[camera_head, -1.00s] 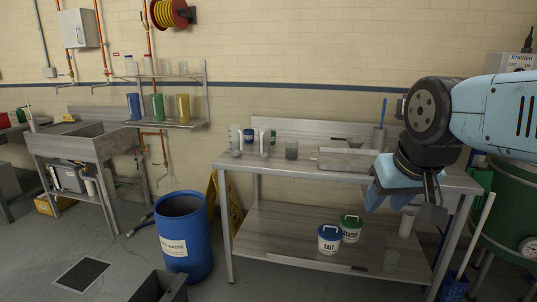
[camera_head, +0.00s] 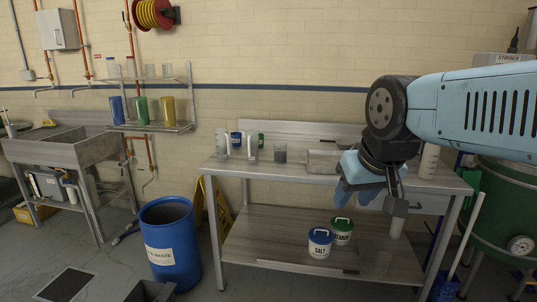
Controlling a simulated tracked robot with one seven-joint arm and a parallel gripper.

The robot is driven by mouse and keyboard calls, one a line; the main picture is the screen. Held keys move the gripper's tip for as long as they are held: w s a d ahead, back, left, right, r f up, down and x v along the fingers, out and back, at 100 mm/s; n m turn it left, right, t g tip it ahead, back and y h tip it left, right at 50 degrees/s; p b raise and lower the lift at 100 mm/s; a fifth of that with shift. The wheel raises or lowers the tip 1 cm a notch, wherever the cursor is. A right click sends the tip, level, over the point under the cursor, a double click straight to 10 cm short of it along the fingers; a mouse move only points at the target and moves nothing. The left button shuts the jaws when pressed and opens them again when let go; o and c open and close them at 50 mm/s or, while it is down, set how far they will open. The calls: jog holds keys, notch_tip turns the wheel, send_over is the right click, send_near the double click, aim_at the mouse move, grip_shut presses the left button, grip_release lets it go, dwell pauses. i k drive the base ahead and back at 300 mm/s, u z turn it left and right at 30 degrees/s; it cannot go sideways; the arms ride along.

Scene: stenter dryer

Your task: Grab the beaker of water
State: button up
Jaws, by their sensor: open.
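A group of small vessels stands at the left end of the steel bench (camera_head: 235,172). They include a clear tall vessel (camera_head: 222,144), a white cylinder (camera_head: 252,146) and a grey-looking beaker (camera_head: 280,152). I cannot tell from here which of them holds water. My gripper (camera_head: 374,196), with light blue and dark parts, hangs over the right half of the bench, pointing down. It is open and looks empty, well to the right of the vessels and apart from them.
A metal tray (camera_head: 322,160) lies on the bench between the vessels and my gripper, partly hidden by it. Lidded salt (camera_head: 320,243) and green-lidded (camera_head: 342,231) tubs stand on the lower shelf. A blue waste drum (camera_head: 169,243) stands left of the bench, a green tank (camera_head: 503,215) right.

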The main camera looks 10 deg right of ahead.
aim_at(280, 148)
jog(key=i, duration=1.5)
jog(key=z, duration=0.1)
